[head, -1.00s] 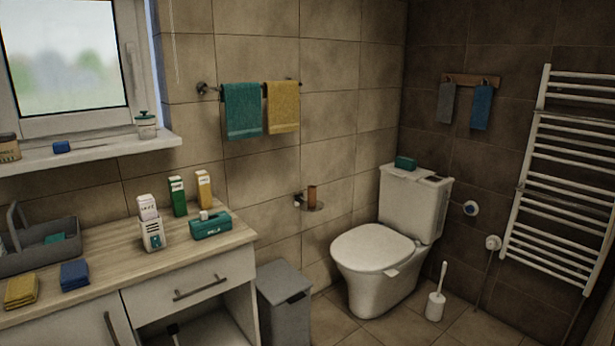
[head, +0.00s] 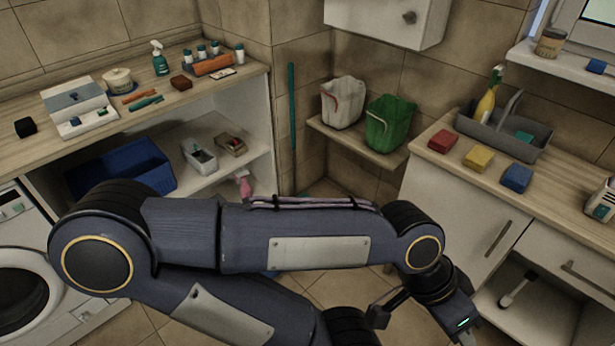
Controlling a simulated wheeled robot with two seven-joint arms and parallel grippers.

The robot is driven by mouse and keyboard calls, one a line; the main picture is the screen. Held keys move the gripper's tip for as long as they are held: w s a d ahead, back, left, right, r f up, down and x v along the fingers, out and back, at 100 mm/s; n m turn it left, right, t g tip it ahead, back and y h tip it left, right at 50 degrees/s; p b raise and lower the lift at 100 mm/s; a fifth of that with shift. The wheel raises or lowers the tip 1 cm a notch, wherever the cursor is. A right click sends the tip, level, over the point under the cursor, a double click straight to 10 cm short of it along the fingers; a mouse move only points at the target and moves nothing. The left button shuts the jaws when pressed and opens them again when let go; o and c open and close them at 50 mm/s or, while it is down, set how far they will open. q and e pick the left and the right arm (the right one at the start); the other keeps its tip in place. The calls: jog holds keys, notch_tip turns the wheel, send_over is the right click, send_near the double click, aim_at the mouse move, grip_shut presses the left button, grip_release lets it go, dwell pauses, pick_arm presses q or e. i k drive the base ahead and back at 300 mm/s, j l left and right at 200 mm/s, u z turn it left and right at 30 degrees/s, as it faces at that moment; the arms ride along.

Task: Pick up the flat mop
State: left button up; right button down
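A tall, thin green pole (head: 292,130), which looks like the flat mop's handle, stands nearly upright in the corner by the end of the left shelf unit. Its lower end is hidden behind my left arm. A small blue patch shows under the arm on the floor, and I cannot tell whether it is the mop head. My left arm crosses the lower picture in front of the pole. My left gripper (head: 462,326) is at the bottom edge, right of the pole and well apart from it. Its fingers are mostly cut off. My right gripper is out of view.
A low shelf (head: 345,143) beside the pole holds a white bucket (head: 343,102) and a green bucket (head: 389,122). The left counter (head: 160,115) carries bottles and boxes. A washing machine (head: 25,285) stands at left. The right counter (head: 560,165) holds a grey caddy and folded cloths.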

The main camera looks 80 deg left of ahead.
aim_at(290, 67)
jog(key=u, duration=2.8)
